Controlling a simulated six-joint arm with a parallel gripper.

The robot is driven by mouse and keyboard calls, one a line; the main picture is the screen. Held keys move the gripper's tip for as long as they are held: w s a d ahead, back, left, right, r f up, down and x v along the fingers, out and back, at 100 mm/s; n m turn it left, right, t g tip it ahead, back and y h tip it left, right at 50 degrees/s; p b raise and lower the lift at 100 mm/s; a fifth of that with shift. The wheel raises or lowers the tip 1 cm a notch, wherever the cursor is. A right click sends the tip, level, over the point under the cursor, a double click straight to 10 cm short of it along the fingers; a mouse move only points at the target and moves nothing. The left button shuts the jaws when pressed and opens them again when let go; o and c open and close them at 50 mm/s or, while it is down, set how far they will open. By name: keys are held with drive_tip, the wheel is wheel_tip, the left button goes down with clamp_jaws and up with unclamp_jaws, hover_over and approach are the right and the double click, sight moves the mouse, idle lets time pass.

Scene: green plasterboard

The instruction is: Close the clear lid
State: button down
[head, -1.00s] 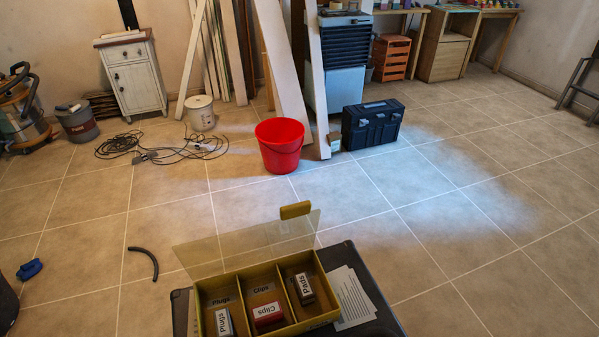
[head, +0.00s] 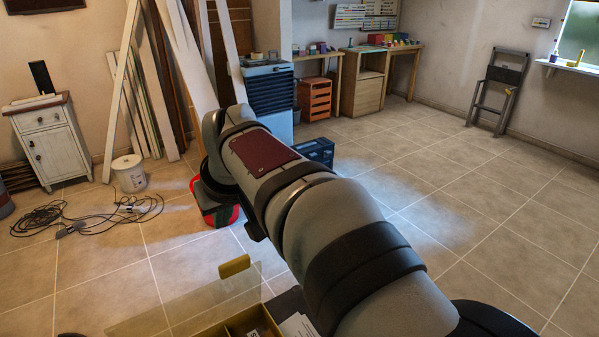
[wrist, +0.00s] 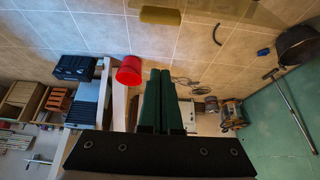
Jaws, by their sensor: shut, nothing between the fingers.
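The yellow-walled box (head: 243,326) is at the bottom of the head view, mostly cut off by the frame edge and partly hidden by my arm. Its clear lid (head: 180,303) stands open, raised at the far side of the box. A yellow tab (head: 235,266) sits on the lid's top edge. The tab also shows at the top of the wrist view (wrist: 161,15). My gripper (wrist: 160,72) has green fingers pressed together and empty. It is apart from the tab in the wrist picture. The head view does not show my gripper.
A red bucket (head: 222,214) stands on the tiled floor, partly behind my arm. A dark toolbox (head: 318,152) stands beyond it. Cables (head: 75,218) and a white pail (head: 129,174) lie further left. Open floor surrounds the box.

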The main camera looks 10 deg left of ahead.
sight(233, 263)
drive_tip(key=x, duration=0.9)
drive_tip(key=shift+s+d+f, duration=0.15)
drive_tip(key=shift+s+d, duration=0.55)
drive_tip(key=shift+d, duration=0.05)
drive_tip(key=shift+s+d+f, duration=0.15)
drive_tip(key=shift+s+d, duration=0.55)
drive_tip(key=shift+d, duration=0.1)
drive_tip(key=shift+s+d, duration=0.45)
drive_tip(key=s+d+f, duration=1)
drive_tip(key=s+d, duration=0.1)
drive_tip(key=shift+s, duration=0.1)
